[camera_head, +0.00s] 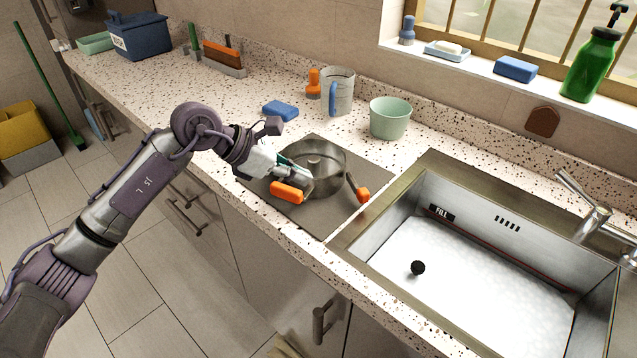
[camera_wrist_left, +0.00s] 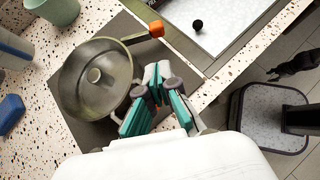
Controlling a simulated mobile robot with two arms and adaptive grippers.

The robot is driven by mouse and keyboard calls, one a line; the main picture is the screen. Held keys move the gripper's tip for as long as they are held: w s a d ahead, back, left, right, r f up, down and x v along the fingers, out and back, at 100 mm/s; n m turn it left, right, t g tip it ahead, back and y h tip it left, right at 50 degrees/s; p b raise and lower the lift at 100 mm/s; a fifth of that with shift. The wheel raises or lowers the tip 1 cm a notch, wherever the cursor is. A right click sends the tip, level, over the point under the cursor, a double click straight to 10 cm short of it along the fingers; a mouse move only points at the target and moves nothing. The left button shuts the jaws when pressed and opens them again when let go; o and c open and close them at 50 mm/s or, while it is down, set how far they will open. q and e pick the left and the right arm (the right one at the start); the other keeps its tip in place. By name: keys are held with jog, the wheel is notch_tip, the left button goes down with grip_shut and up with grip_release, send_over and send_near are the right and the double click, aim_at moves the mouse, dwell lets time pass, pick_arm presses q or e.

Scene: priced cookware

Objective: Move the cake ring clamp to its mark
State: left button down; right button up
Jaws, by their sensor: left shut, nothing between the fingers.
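A round grey metal pan-like piece (camera_head: 322,176) with a central knob and orange-tipped handles sits on a dark mat (camera_head: 318,222) on the counter. It also shows in the left wrist view (camera_wrist_left: 82,98), with an orange grip (camera_wrist_left: 157,28) at its far side. I cannot tell for sure which part is the cake ring clamp. I cannot make out its mark. One orange grip (camera_head: 287,191) lies at the near left, by my left gripper (camera_head: 303,172). That gripper is shut and empty, its fingertips (camera_wrist_left: 157,88) beside the pan's rim; contact is unclear. My right gripper is not in view.
A sink (camera_head: 345,246) with foamy water and a small black ball (camera_head: 418,268) lies to the right. The counter left of the mat is mostly clear.

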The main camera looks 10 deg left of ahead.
aim_at(358, 186)
pick_arm(q)
jog(key=shift+y, duration=0.4)
jog(key=x, duration=0.1)
jog(key=p+x, duration=0.1)
jog(key=x, duration=0.3)
jog(key=shift+s+a+f, duration=0.2)
jog(key=shift+s+f, duration=0.1)
jog(key=shift+s, duration=0.1)
jog(key=p+x, duration=0.1)
jog(key=x, duration=0.4)
jog(key=shift+f, duration=0.2)
jog(key=shift+w+d+r+p, duration=0.1)
jog(key=shift+w+d+p, duration=0.25)
jog(key=shift+d, duration=0.25)
jog(key=shift+w+d+r+p, duration=0.1)
jog(key=shift+w+d+p, duration=0.1)
jog(key=shift+d+p, duration=0.3)
jog(key=shift+w+d+f, duration=0.15)
jog(key=shift+w+d, duration=0.15)
jog(key=shift+d, duration=0.4)
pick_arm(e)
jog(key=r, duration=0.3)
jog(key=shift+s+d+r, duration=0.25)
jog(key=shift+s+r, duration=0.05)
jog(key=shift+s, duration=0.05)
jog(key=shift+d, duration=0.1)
